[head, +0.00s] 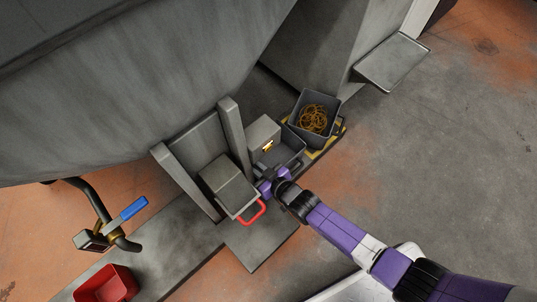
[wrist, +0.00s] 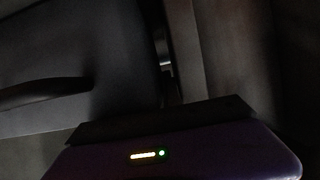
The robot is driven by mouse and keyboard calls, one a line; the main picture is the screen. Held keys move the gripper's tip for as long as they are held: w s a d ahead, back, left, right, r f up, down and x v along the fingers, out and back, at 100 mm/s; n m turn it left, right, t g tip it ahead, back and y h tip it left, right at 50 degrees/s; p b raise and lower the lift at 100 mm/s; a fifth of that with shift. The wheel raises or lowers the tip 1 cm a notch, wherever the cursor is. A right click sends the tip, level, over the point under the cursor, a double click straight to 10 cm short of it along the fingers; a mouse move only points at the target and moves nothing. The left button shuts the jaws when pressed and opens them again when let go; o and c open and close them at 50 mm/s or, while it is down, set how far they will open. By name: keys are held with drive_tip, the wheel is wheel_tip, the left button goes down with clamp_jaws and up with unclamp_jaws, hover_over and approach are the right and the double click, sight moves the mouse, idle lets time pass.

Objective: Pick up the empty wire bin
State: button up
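An open grey bin (head: 291,146) with no wire visible in it stands at the machine's foot in the head view. Part of it is hidden behind a grey block and my arm. A second grey bin (head: 319,141), filled with coiled copper-coloured wire (head: 313,118), stands just behind it to the right. My purple gripper (head: 266,184) is low at the near left side of the empty bin. Its fingers are too small and hidden to tell whether they touch the bin or are open. The wrist view is very dark and shows grey surfaces close up.
A grey box with a red handle (head: 252,213) sits left of my gripper, between two grey posts. A grey block (head: 264,133) with a yellow latch adjoins the empty bin. A red bin (head: 106,285) is at lower left. A shelf (head: 393,62) juts out upper right. Floor to the right is clear.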

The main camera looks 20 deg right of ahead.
clamp_jaws()
idle(1.3)
drive_tip(key=shift+r, duration=0.15)
